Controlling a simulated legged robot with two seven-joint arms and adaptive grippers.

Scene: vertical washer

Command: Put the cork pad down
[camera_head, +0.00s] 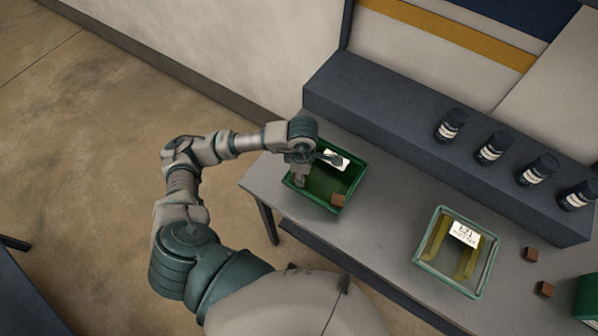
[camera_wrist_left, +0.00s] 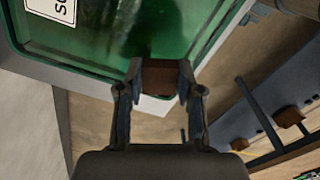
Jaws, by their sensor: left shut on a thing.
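My left gripper (camera_head: 300,180) reaches down at the left wall of the left green crate (camera_head: 322,213). In the left wrist view my left gripper (camera_wrist_left: 158,82) is shut on a small brown cork pad (camera_wrist_left: 160,77), held between the fingertips against the view of the crate's green inside and rim (camera_wrist_left: 95,80). My right gripper is not in view.
A second green crate (camera_head: 421,265) with a white label and yellow strips stands to the right. Two brown blocks (camera_head: 531,254) (camera_head: 545,289) lie on the grey table (camera_head: 385,212) beyond it. Several dark bottles (camera_head: 492,148) stand on the raised ledge behind.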

